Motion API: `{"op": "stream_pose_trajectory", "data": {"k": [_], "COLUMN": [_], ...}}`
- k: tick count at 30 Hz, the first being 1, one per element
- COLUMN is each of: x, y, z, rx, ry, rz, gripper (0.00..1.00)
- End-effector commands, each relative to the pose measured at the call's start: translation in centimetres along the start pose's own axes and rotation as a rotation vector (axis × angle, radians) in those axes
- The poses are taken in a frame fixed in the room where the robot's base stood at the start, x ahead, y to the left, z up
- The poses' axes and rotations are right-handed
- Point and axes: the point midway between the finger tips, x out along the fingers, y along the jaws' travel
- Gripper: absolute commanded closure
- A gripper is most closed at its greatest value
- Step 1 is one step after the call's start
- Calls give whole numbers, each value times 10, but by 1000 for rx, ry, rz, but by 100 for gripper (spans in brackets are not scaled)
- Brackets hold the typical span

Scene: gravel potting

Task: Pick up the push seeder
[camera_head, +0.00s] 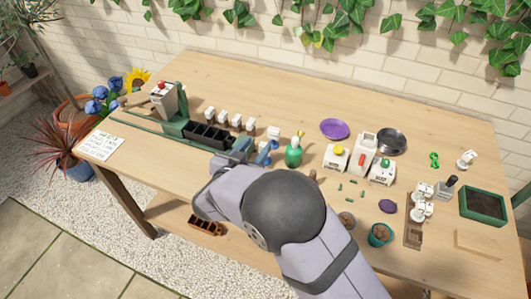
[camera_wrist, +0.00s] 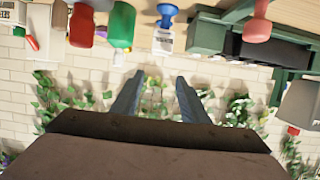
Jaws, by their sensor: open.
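My gripper (camera_wrist: 158,92) is open, with nothing between its two fingers in the wrist view. In the head view my gripper (camera_head: 246,156) is over the table's middle, right of the black cell tray, and my arm partly hides it. A small white item with a blue top (camera_wrist: 165,28) is just beyond the fingers; a blue part (camera_head: 265,154) also shows in the head view, beside the green bottle (camera_head: 293,154). No label I can read names the push seeder, so I cannot tell for certain which item it is.
A black cell tray (camera_head: 208,135) stands left on a green rail, with several small white jars (camera_head: 236,121) behind. White boxes with coloured knobs (camera_head: 336,157), a purple saucer (camera_head: 334,128), a dark dish (camera_head: 391,140) and pots (camera_head: 380,234) lie right.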

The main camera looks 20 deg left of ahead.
Motion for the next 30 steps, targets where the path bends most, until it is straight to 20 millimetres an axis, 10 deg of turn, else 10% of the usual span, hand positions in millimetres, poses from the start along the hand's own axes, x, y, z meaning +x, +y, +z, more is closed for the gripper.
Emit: {"op": "stream_pose_trajectory", "data": {"k": [9, 30], "x": [13, 44], "y": [0, 2], "z": [39, 40], "rx": [2, 3], "ry": [1, 0], "rz": [-2, 1], "gripper": [59, 59]}}
